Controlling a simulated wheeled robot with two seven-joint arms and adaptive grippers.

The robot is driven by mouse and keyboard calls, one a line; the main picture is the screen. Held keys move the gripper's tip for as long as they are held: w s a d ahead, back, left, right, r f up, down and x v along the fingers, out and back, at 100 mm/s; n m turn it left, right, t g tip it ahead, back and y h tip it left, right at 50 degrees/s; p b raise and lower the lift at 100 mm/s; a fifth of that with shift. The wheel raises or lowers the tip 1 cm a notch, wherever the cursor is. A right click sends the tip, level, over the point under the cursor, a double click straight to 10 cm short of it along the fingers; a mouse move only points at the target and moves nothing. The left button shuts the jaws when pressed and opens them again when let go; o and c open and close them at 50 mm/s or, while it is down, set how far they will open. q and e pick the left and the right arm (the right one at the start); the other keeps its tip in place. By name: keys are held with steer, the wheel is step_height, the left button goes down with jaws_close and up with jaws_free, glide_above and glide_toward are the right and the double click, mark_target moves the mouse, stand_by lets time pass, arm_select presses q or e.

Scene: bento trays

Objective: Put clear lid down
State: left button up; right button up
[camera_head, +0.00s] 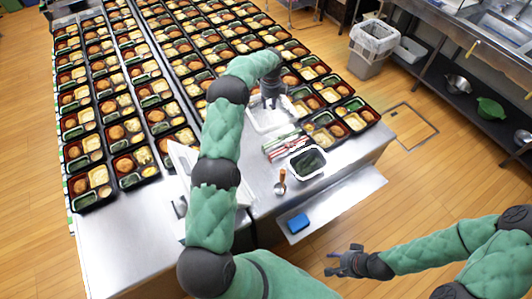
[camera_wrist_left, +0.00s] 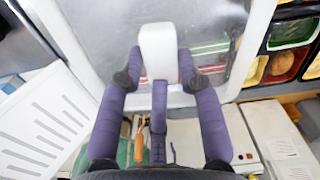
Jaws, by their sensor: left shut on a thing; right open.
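The clear lid (camera_head: 262,122) is a see-through panel with a pale frame, beside the bento trays in the head view. In the left wrist view the lid (camera_wrist_left: 103,35) fills the upper middle, with a white block-like handle (camera_wrist_left: 158,52) on it. My left gripper (camera_head: 271,101) is above the lid, pointing down. Its purple fingers (camera_wrist_left: 159,72) are shut on the white handle, one on each side. Whether the lid rests on something is hard to tell. My right gripper (camera_head: 345,260) is open and empty at the lower right, away from the table.
Many filled bento trays (camera_head: 107,166) cover the table's far part. Near the lid are red and green strips (camera_head: 286,146), a white-rimmed container (camera_head: 292,164) with dark green contents and an orange-handled utensil (camera_head: 281,181). A blue block (camera_head: 298,223) lies on the lower shelf (camera_head: 345,207).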

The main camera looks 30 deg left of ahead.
mark_target(258, 121)
arm_select(q)
steer(key=shift+s+a+b, duration=0.25)
steer(key=shift+s+b, duration=0.05)
steer(key=shift+b, duration=0.15)
steer(key=shift+n, duration=0.3)
steer(key=s+b, duration=0.3)
steer(key=s, duration=0.2)
steer(key=s+b, duration=0.2)
steer(key=shift+s+a+r+b, duration=0.2)
steer(key=shift+a+r+b, duration=0.1)
steer(key=shift+a+r, duration=0.1)
steer(key=s+d+b, duration=0.1)
steer(key=s+b, duration=0.4)
steer(key=s, duration=0.3)
steer(key=shift+w+a+f+b, duration=0.3)
steer(key=shift+w+a+f, duration=1.15)
steer(key=shift+f, duration=0.4)
steer(key=shift+w+a+f+b, duration=0.25)
steer(key=shift+w+a+f, duration=1.15)
steer(key=shift+w+f, duration=0.3)
steer(key=shift+w+a+f+b, duration=0.3)
steer(key=shift+w+a+f, duration=1.1)
steer(key=shift+f, duration=0.55)
steer(key=shift+f+b, duration=0.35)
steer(key=shift+f, duration=1.05)
steer(key=shift+f, duration=0.15)
steer(key=o, duration=1.1)
